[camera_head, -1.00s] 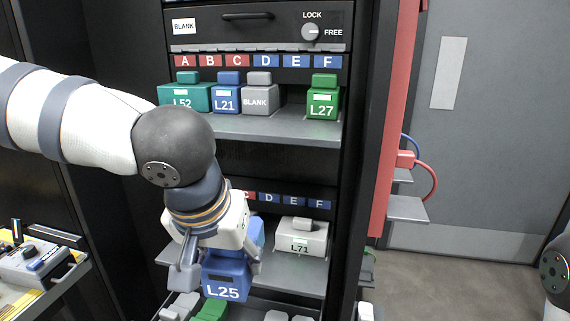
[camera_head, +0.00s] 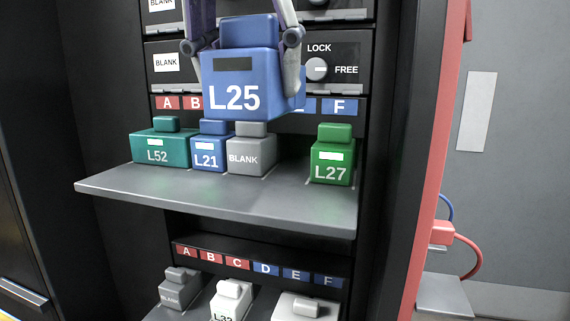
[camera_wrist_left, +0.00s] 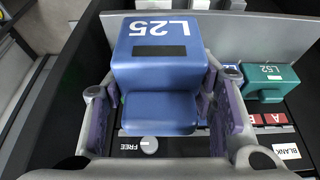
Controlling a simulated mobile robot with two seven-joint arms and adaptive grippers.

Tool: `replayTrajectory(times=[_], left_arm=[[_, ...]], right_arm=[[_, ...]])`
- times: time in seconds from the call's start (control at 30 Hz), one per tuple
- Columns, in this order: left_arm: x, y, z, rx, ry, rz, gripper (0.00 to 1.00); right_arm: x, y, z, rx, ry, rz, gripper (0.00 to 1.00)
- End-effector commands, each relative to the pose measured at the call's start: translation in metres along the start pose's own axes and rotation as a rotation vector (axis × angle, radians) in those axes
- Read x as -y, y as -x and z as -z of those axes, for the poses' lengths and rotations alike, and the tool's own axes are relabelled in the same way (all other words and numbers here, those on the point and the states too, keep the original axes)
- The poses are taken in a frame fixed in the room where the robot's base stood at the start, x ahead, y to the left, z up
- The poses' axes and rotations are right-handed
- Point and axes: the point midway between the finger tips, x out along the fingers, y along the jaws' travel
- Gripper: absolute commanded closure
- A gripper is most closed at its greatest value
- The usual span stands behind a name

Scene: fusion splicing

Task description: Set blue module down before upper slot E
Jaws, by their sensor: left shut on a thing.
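The blue module L25 (camera_head: 235,92) hangs upright in my left gripper (camera_head: 241,44), high in front of the cabinet in the head view. The fingers press on its two sides. In the left wrist view the module (camera_wrist_left: 160,62) shows upside down between the fingers. The upper shelf (camera_head: 230,192) is below it. On that shelf, a bare gap lies between the grey BLANK module (camera_head: 251,155) and the green module L27 (camera_head: 331,160). The upper E label (camera_head: 311,105) is partly in view; the module hides labels to its left. My right gripper is out of view.
The teal module L52 (camera_head: 158,150) and blue module L21 (camera_head: 208,153) stand left of the BLANK module. The LOCK/FREE knob (camera_head: 317,69) is above. A lower row holds several grey and white modules. A red post (camera_head: 437,150) stands at the right.

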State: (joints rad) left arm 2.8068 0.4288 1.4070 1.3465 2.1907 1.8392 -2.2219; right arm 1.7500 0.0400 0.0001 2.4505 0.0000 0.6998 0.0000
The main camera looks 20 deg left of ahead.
Motion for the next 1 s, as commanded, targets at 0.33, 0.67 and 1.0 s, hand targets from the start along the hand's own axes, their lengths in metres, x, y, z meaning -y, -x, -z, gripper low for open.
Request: replayTrajectory(times=[0.33,0.67,1.0], left_arm=[[0.008,-0.087,0.055,0.004,0.001,0.001,0.84],[0.011,-0.141,0.055,0.000,0.000,0.002,0.84],[0.010,-0.149,0.053,0.001,0.003,0.001,0.84]], right_arm=[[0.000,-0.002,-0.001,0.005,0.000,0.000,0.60],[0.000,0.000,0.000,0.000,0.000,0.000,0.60],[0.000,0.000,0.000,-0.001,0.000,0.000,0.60]])
